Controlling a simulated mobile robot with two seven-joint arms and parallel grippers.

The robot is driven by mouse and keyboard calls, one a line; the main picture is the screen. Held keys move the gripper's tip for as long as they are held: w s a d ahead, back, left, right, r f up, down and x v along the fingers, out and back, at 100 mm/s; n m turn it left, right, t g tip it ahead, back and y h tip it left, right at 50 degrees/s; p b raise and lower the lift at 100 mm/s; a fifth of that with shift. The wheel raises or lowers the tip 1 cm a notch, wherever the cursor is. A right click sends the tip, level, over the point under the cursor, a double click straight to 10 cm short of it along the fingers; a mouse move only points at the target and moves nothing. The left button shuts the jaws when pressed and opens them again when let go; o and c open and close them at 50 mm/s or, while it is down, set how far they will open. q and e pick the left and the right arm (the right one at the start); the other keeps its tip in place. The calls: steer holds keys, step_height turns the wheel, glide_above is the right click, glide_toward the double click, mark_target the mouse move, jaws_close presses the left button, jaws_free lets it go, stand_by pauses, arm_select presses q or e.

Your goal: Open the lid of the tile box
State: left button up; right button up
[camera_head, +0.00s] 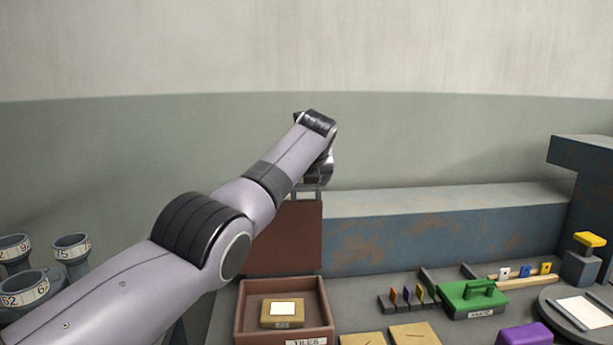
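The tile box (326,322) is a reddish-brown open-topped box with a white TILES label at its front, low in the middle of the head view. Its brown lid (290,240) stands about upright at the box's back edge, so the inside shows. A tan tile with a pale top (283,309) lies in the box. My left arm reaches in from the left, and my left gripper (309,193) is at the lid's top edge. The fingers are small and partly hidden by the wrist, so their grip on the lid is unclear. My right gripper is not in view.
Several numbered grey cups (70,247) stand at the left. Right of the box are tan tiles (414,334), a slotted rack (408,301), a green box (472,298), a purple block (525,335) and a round plate (568,322). A blue-grey ledge (440,235) runs behind.

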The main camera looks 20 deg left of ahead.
arm_select(q)
steer(key=shift+w+a+r, duration=0.1)
steer(key=shift+w, duration=0.1)
stand_by(0.4)
steer(key=o, duration=1.4)
steer(key=b+v, duration=0.5)
steer(key=v, duration=0.2)
steer(key=shift+s, duration=0.1)
